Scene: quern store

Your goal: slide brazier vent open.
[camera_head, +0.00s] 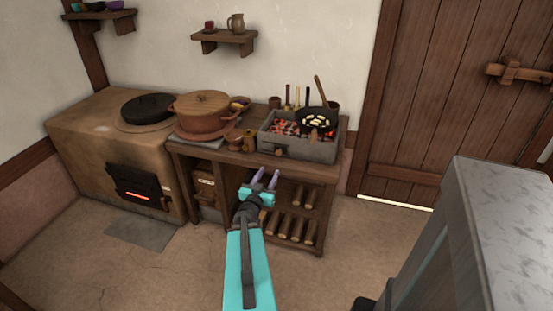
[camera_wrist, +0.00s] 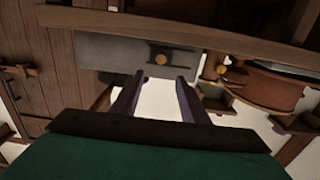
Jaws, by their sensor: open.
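The brazier (camera_head: 312,153) is a grey box of glowing coals on the right of the wooden table. A small dark vent slide with a knob (camera_head: 280,152) sits low on its front face, left of centre. In the wrist view, which looks upside down, the grey brazier front (camera_wrist: 105,58) shows with the dark slide and its brass-coloured knob (camera_wrist: 161,59). My gripper (camera_head: 265,177) is open and empty in front of the table, below and short of the vent. In the wrist view its fingertips (camera_wrist: 160,77) point toward the knob, apart from it. How far the vent stands open is unclear.
A pan (camera_head: 317,121) rests over the coals. A lidded clay pot (camera_head: 202,112) and small jars stand left of the brazier. Logs (camera_head: 290,227) lie on the shelf below. A clay stove (camera_head: 80,145) is at left, a wooden door (camera_head: 450,90) at right. The floor in front is clear.

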